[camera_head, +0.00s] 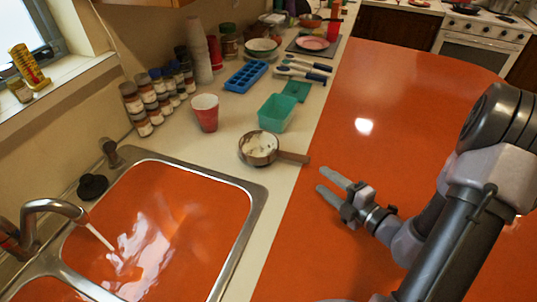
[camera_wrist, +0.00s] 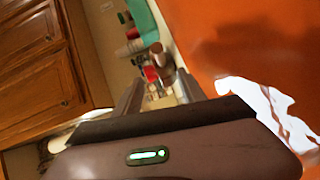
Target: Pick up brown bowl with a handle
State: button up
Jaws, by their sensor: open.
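The brown bowl with a handle (camera_head: 247,157) sits on the counter beside the sink's right corner. Its inside is pale with dark patches. Its handle (camera_head: 294,157) points right, reaching the counter's right edge. My gripper (camera_head: 322,180) is open and empty, to the right of and nearer than the handle tip. Its fingers point left toward the counter and look apart from the bowl. In the wrist view the fingers show at the middle, with small blurred counter items beyond them; I cannot clearly tell the bowl there.
A red cup (camera_head: 205,113) and a teal container (camera_head: 277,113) stand behind the bowl. A blue ice tray (camera_head: 246,77) and several jars are farther back. The sink (camera_head: 245,215) with running faucet (camera_head: 50,208) lies front left. The orange floor right of the counter is clear.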

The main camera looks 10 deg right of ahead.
jog(key=b, duration=0.2)
send_near(297, 160)
jog(key=r+x, duration=0.1)
jog(key=x, duration=0.3)
jog(key=b+x, duration=0.1)
jog(key=x, duration=0.2)
jog(key=f+b+x, duration=0.1)
jog(key=x, duration=0.1)
jog(key=shift+w+a+f, duration=0.1)
jog(key=shift+w+f, duration=0.05)
jog(key=shift+w, duration=0.1)
grip_shut()
dwell(0.7)
